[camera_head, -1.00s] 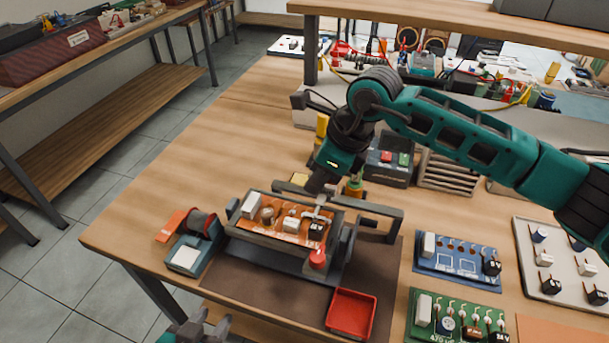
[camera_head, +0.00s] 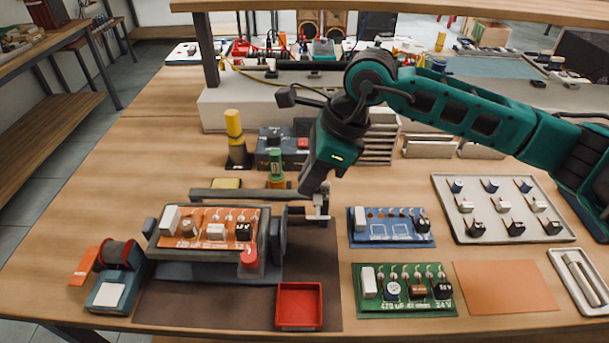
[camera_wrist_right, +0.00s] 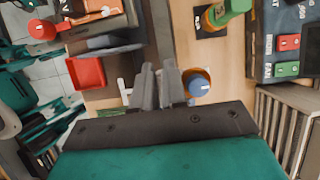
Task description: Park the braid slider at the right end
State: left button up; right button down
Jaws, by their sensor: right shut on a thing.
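The dark rail (camera_head: 240,194) runs behind the orange circuit board (camera_head: 208,226) in its grey holder. The small pale slider (camera_head: 319,212) is at the rail's right end in the head view. My right gripper (camera_head: 318,203) reaches down there from behind and is shut on the slider. In the right wrist view its fingers (camera_wrist_right: 158,86) are close together, with pale pieces (camera_wrist_right: 125,90) beside them. The fingers hide much of the slider, so its exact contact with the rail end is unclear. My left gripper is not in view.
A red tray (camera_head: 299,305) lies in front of the rail. A green bottle (camera_head: 276,163) and a control box (camera_head: 283,147) stand behind it. A blue board (camera_head: 390,227) and green board (camera_head: 405,291) lie to the right. A solder spool (camera_head: 117,254) is at left.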

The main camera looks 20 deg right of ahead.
jog(key=shift+d, duration=0.2)
jog(key=c, duration=1.4)
grip_release()
jog(key=shift+s, duration=0.1)
jog(key=shift+c, duration=0.2)
jog(key=v, duration=1.3)
jog(key=shift+a, duration=0.1)
